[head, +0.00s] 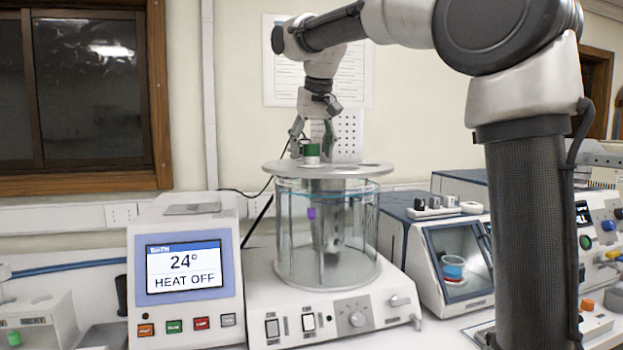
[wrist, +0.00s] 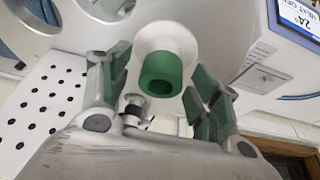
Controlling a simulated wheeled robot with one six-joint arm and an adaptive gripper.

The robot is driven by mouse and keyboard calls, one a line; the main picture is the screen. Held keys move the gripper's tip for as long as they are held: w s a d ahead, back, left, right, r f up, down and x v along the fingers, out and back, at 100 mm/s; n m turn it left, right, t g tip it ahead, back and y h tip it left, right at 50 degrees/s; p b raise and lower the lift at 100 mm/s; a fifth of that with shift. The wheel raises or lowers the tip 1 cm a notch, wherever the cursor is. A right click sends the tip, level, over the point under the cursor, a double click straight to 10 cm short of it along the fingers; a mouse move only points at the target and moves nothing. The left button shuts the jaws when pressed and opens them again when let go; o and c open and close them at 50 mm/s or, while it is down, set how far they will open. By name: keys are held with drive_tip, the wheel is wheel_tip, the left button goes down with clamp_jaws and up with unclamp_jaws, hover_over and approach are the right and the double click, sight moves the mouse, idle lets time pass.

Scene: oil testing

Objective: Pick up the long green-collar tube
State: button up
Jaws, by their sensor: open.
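The green collar (head: 311,152) of the tube stands up from the round lid of the glass bath in the head view. In the wrist view the green collar (wrist: 162,74), with a hollow top and a white flange around it, sits between my fingers. My gripper (head: 312,136) points down just above the lid, around or just behind the collar; I cannot tell exactly which. In the wrist view my gripper (wrist: 162,84) is open, with a gap on each side of the collar. The tube's body below the lid is hard to make out through the glass.
The glass bath (head: 290,245) stands on a white base with knobs. A bath controller (head: 185,270) reading 24° and HEAT OFF stands to its left. A blue-sided instrument (head: 440,250) stands close on its right. The lid (head: 365,170) lies close under my fingers.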

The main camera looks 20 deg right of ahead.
drive_tip(key=c, duration=1.4)
drive_tip(key=shift+o, duration=0.2)
wheel_tip(320, 180, up, 18)
drive_tip(key=shift+f, duration=0.15)
idle(0.4)
